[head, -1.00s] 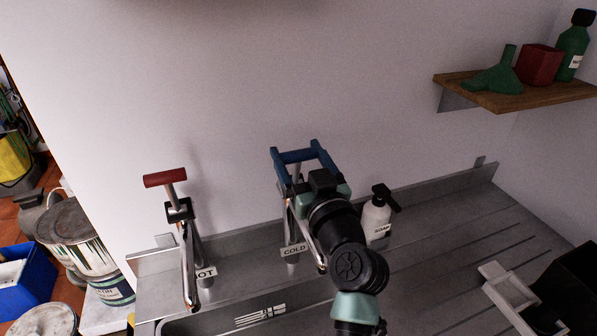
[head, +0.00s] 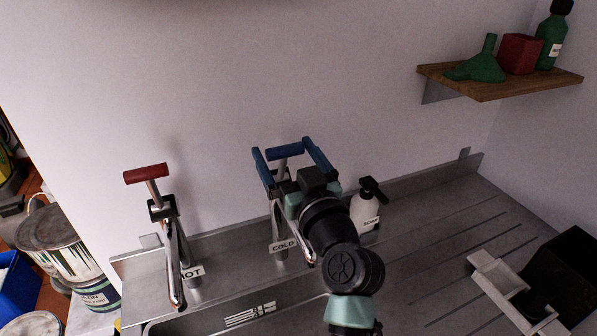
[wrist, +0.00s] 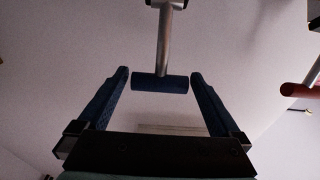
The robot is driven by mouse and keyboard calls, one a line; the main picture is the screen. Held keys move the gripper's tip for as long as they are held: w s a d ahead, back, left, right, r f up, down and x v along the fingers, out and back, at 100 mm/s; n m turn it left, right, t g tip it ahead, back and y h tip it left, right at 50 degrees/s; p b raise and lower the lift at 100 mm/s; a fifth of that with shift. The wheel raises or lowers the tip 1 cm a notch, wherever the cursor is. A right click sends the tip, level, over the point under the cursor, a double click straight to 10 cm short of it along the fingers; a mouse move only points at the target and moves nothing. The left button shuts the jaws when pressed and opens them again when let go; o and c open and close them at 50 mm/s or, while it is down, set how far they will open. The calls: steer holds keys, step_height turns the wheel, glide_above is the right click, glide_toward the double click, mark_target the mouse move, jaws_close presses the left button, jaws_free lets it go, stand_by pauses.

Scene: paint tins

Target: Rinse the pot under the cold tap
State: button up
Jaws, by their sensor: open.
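The cold tap (head: 278,222) is a metal tap with a COLD label and a blue crossbar handle (head: 286,151). In the wrist view the handle (wrist: 160,82) is a short blue bar on a grey stem. My gripper (head: 282,146) has blue fingers and is open. The fingers stand on either side of the handle, close to its ends, with narrow gaps in the wrist view (wrist: 159,73). My wrist hides part of the cold tap. The sink (head: 215,318) is only partly in view at the bottom. I cannot make out a pot for certain.
The hot tap (head: 172,255) with a red handle (head: 146,173) stands to the left. A soap bottle (head: 364,212) is right behind my wrist. A black box-like thing (head: 572,270) and a pale frame (head: 500,285) lie on the drainboard. A wooden shelf (head: 500,83) is above.

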steer(key=b+v, duration=0.3)
steer(key=v, duration=0.9)
steer(key=shift+s+d+b, duration=0.15)
steer(key=shift+s+b, duration=0.2)
steer(key=shift+s, duration=0.05)
